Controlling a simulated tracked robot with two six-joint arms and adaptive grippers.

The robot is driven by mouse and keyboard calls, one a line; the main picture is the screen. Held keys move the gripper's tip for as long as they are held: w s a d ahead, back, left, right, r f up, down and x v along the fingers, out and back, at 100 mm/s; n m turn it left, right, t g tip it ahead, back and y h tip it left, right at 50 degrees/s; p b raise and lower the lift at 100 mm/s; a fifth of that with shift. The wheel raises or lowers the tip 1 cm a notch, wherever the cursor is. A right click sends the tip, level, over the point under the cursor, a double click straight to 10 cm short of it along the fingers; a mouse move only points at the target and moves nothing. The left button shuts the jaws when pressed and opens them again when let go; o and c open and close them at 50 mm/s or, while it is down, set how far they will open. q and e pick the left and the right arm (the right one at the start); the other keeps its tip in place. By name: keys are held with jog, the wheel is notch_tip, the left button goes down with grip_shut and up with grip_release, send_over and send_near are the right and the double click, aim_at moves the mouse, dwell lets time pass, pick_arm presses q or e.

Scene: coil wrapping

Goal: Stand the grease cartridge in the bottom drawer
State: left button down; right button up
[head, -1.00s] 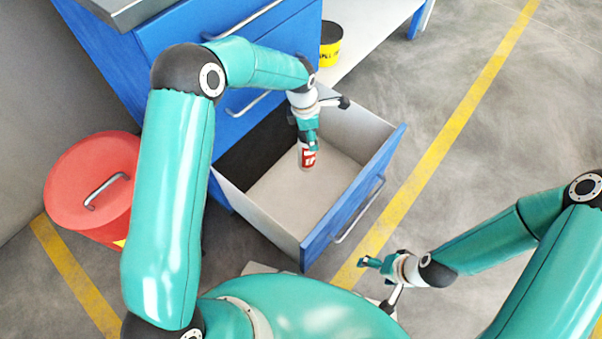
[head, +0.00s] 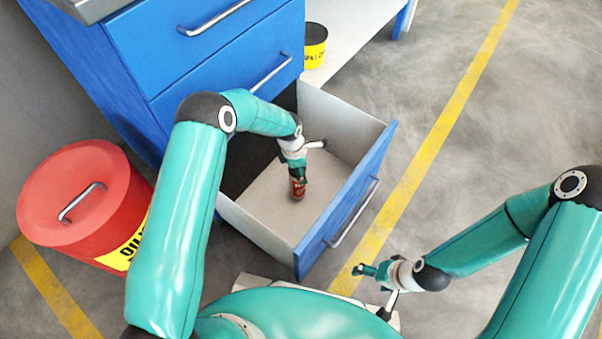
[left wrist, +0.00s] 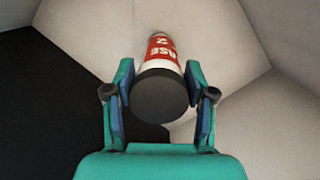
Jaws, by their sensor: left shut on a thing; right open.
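The grease cartridge (head: 297,188) is a small red and white cylinder with a dark end, upright inside the open bottom drawer (head: 270,215). My left gripper (head: 295,172) is shut on its upper part. In the left wrist view the cartridge (left wrist: 161,85) sits between the two fingers of the left gripper (left wrist: 160,105), dark cap toward the camera and red label beyond. I cannot tell whether its base touches the drawer floor. My right gripper (head: 362,270) is open and empty, outside the drawer above the floor.
The blue cabinet (head: 130,60) stands behind the drawer, its upper drawers shut. A red lidded bin (head: 85,205) is at the left. The drawer floor around the cartridge is bare.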

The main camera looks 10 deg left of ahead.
pick_arm(q)
jog(key=shift+f, duration=0.85)
jog(key=shift+c, duration=1.9)
grip_release()
jog(key=r+p, duration=0.1)
jog(key=r, duration=0.3)
jog(key=a+r+p, duration=0.1)
jog(key=r, duration=0.3)
jog(key=s+r+p, duration=0.1)
jog(key=r, duration=0.3)
jog(key=shift+a, duration=0.35)
jog(key=shift+r, duration=0.1)
